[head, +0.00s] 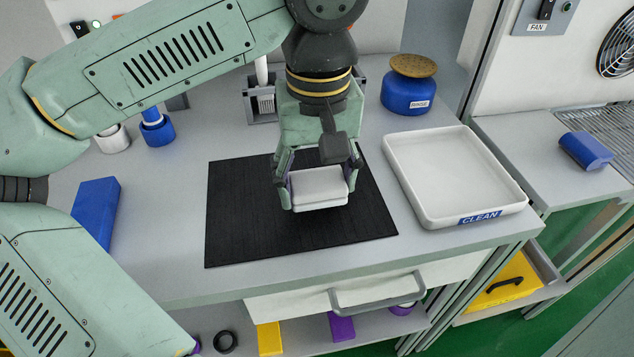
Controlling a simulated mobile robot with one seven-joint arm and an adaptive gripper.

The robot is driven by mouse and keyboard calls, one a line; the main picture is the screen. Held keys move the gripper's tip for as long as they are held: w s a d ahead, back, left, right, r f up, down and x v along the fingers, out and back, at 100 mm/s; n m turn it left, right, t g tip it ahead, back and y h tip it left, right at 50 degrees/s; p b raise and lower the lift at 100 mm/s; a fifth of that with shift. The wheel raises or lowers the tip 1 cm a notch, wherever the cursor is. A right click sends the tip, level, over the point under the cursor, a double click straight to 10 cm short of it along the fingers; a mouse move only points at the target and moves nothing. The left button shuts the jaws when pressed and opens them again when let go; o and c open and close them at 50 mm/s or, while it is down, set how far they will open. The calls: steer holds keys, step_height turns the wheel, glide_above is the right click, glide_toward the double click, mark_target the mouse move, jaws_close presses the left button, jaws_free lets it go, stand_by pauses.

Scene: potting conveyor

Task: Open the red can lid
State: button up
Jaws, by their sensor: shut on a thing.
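No red can or red lid shows in the head view. My gripper (318,197) is over the black mat (240,225) in the middle of the bench, pointing down. It is shut on a white block (320,184) with rounded edges, one finger at each side. I cannot tell whether the block touches the mat. My arm and the gripper's body hide part of the bench behind them.
A white tray marked CLEAN (432,216) stands right of the mat. A blue RINSE pot (408,97) with a brown top is at the back. A blue block (96,212) lies at left. A drawer handle (378,297) juts out in front.

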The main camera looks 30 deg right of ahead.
steer(key=shift+f, duration=0.95)
steer(key=shift+f, duration=0.1)
steer(key=shift+f, duration=0.15)
steer(key=o, duration=1.1)
